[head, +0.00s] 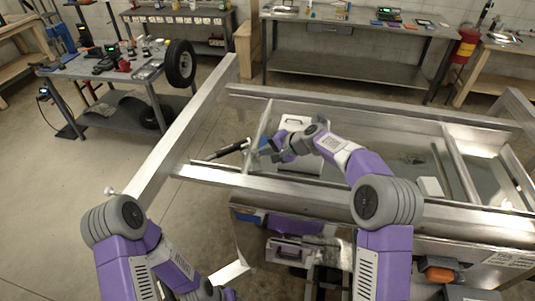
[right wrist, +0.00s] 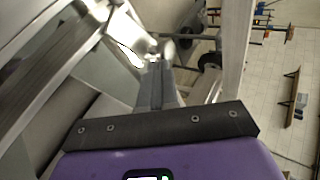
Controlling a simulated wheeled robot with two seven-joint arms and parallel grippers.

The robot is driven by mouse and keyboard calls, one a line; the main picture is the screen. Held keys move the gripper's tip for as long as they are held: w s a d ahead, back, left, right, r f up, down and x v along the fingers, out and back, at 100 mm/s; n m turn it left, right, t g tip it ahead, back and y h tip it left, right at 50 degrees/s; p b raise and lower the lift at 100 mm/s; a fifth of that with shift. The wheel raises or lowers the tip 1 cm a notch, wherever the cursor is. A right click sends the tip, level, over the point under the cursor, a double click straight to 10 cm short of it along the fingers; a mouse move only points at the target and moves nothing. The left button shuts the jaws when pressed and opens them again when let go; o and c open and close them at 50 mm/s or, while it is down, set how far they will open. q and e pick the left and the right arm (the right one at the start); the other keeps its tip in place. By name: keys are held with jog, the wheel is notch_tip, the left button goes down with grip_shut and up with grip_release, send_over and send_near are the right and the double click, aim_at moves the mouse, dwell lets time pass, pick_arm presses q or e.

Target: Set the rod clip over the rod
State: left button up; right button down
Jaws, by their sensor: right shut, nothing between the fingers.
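A dark rod-like piece (head: 230,149) with a thin silver end lies near the left end of the aluminium trailer frame in the head view. A small blue part (head: 264,144) shows between it and my right gripper; I cannot tell whether it is the rod clip. My right gripper (head: 267,151) is inside the frame, close to the right end of the dark piece. In the right wrist view its fingers (right wrist: 155,70) are together and empty, with a blurred pale shape beyond the tips. I cannot tell whether they touch anything.
Aluminium frame beams (head: 190,130) surround my right gripper. A white panel with a handle (head: 301,128) stands just behind it, and a small white box (head: 430,187) lies to the right. A tool table (head: 125,77) with a tyre (head: 180,63) stands beyond open floor.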

jog(key=w+d+f+b+v, duration=0.1)
jog(key=d+v, duration=0.1)
jog(key=v, duration=1.1)
jog(key=shift+w+d, duration=0.25)
jog(key=shift+w, duration=0.05)
